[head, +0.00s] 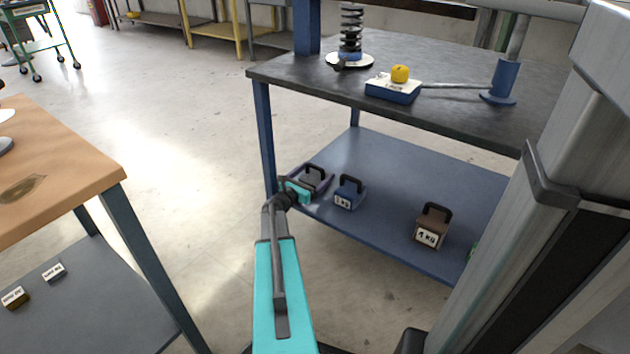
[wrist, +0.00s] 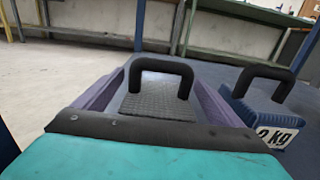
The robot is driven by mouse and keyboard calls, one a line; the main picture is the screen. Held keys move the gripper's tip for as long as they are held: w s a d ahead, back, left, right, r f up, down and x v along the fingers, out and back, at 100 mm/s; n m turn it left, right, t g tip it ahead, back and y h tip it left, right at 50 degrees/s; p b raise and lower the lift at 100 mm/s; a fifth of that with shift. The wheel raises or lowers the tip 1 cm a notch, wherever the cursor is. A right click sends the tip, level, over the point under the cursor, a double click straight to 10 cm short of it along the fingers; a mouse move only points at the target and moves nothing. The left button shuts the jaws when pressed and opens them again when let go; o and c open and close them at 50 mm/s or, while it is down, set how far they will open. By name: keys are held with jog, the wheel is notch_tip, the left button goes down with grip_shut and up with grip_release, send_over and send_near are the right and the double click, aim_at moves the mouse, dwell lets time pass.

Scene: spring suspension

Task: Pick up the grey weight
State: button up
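The grey weight (head: 312,181) with a black handle sits at the left end of the blue lower shelf. In the wrist view it (wrist: 158,106) is straight ahead, its handle upright. My gripper (head: 318,180) reaches low over the shelf's left end. Its purple fingers (wrist: 160,88) extend along both sides of the weight, and the weight lies between them. The fingers look spread, with no clear grip on the weight. The weight's lower part is hidden behind my gripper's cyan and black body.
A blue weight (head: 348,192) stands close to the right of the grey one, also in the wrist view (wrist: 268,108). A brown weight (head: 432,226) is farther right on the shelf (head: 390,180). The dark tabletop (head: 450,110) is above. A table leg (head: 265,140) stands close left.

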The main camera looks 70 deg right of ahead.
jog(key=shift+r, duration=0.1)
jog(key=c, duration=1.9)
jog(key=shift+r, duration=0.1)
jog(key=shift+r+p, duration=2.15)
jog(key=shift+r, duration=2.8)
